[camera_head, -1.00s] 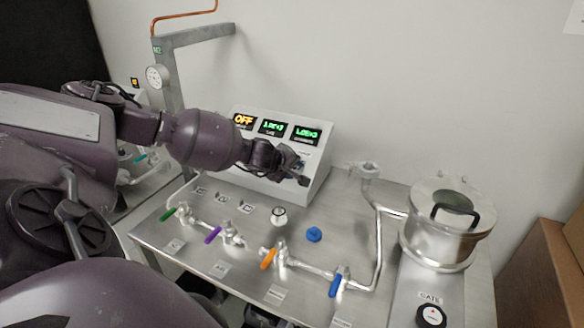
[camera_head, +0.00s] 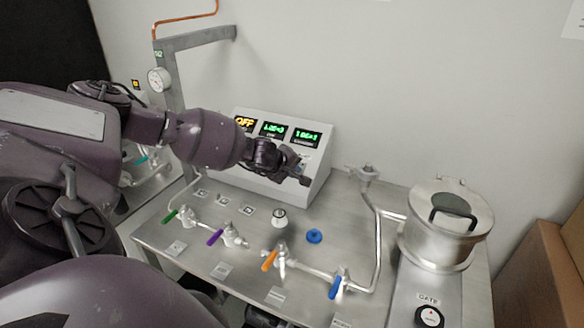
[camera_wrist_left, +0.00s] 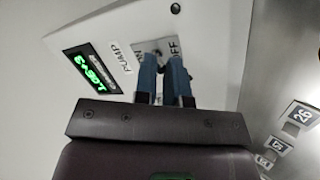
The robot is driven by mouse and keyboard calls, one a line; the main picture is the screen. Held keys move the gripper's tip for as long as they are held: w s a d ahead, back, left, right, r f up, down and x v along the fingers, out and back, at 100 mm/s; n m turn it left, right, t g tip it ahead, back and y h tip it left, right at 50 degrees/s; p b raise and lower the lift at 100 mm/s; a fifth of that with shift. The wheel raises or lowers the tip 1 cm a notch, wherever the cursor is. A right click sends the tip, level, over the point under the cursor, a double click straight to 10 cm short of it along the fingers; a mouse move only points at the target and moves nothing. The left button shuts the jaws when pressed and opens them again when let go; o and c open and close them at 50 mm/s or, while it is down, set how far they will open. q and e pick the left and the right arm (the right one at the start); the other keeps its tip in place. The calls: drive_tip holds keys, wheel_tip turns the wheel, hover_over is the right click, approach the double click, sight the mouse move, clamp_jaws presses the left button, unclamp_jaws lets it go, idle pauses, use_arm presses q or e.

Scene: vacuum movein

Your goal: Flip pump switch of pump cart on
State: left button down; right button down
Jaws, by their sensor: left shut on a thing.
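The pump control box (camera_head: 318,165) stands at the back of the steel cart top, with an orange OFF display (camera_head: 244,123) and two green number displays. In the left wrist view, the switch plate (camera_wrist_left: 172,47) on its panel carries the words PUMP, ON and OFF. My left gripper (camera_head: 302,175) is in front of the box's right part. Its two blue fingers (camera_wrist_left: 164,76) reach to the plate and are shut on the pump switch, whose lever is mostly hidden between them. My right gripper is not in view.
Valves with green, purple, orange (camera_head: 269,261) and blue (camera_head: 335,288) handles line the cart's front. A lidded steel chamber (camera_head: 440,243) stands at the right, with a black GATE knob (camera_head: 429,317) before it. A pressure gauge (camera_head: 158,80) is at the left.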

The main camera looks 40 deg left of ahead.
use_arm(q)
drive_tip(key=shift+w+r+g+p, duration=0.2)
drive_tip(key=shift+r+g+p, duration=0.25)
drive_tip(key=shift+p, duration=0.7)
drive_tip(key=shift+w+a+g+h+p, duration=0.1)
drive_tip(key=shift+w+g+h+p, duration=0.2)
drive_tip(key=shift+g+p, duration=0.5)
drive_tip(key=shift+w+r+g, duration=0.1)
drive_tip(key=shift+r+g, duration=0.05)
drive_tip(key=shift+g, duration=0.6)
drive_tip(key=shift+w+a+r+n+g+h, duration=0.15)
drive_tip(key=shift+w+n+g+h, duration=0.3)
drive_tip(key=shift+g, duration=0.45)
drive_tip(key=shift+w+g+h+b, duration=0.25)
drive_tip(key=shift+g+b, duration=0.25)
drive_tip(key=shift+g, duration=0.3)
drive_tip(key=shift+w+a+g+b, duration=0.1)
drive_tip(key=shift+g+b, duration=0.35)
drive_tip(key=shift+g, duration=0.15)
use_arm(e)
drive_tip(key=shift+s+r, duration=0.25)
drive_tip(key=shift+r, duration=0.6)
use_arm(q)
drive_tip(key=shift+r+h, duration=0.15)
drive_tip(key=shift+h, duration=0.15)
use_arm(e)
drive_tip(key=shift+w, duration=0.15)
